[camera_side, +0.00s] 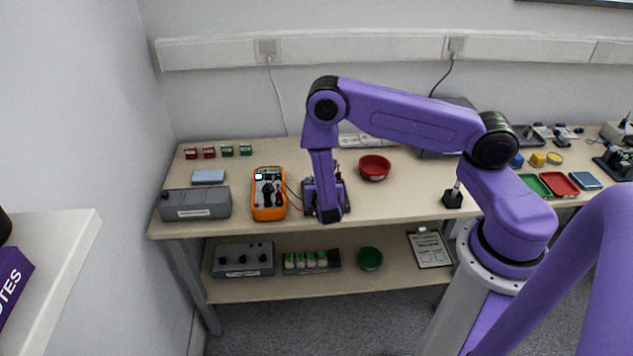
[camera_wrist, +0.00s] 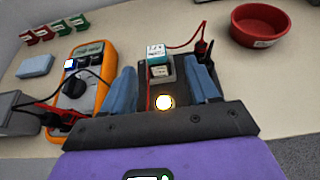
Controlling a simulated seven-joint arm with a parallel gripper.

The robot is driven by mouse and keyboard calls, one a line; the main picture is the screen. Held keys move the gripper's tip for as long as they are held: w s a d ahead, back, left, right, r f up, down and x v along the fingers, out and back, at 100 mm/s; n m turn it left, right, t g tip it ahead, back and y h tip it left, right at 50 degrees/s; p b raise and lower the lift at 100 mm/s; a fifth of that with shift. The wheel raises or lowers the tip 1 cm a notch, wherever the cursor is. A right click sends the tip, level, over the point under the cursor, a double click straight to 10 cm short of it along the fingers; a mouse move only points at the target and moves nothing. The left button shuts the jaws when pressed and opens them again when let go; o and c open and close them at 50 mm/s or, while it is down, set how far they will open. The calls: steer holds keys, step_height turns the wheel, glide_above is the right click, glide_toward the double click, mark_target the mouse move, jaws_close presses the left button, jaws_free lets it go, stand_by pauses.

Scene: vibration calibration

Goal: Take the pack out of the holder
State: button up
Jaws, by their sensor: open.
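The pack (camera_wrist: 157,54), a small block with a white label and teal edges, sits in a dark holder (camera_wrist: 185,92) in the wrist view. My gripper (camera_wrist: 159,67) is open, its two blue fingers on the left and right of the pack with gaps visible. I cannot tell how deep the fingers reach. A lamp (camera_wrist: 164,102) glows yellow-white at the near side of the holder. In the side view my gripper (camera_side: 327,210) points down over the holder (camera_side: 345,197) and hides the pack.
An orange multimeter (camera_side: 268,194) stands left of the holder, with a red lead running to the holder. A red bowl (camera_side: 374,168) is behind right. A grey box (camera_side: 195,204) is far left. The lower shelf has a tray of several green-and-white blocks (camera_side: 311,261).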

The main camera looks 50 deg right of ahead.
steer(key=shift+x, duration=3.45)
steer(key=shift+w+a, duration=0.15)
steer(key=shift+w, duration=0.05)
jaws_close()
steer(key=shift+r, duration=0.1)
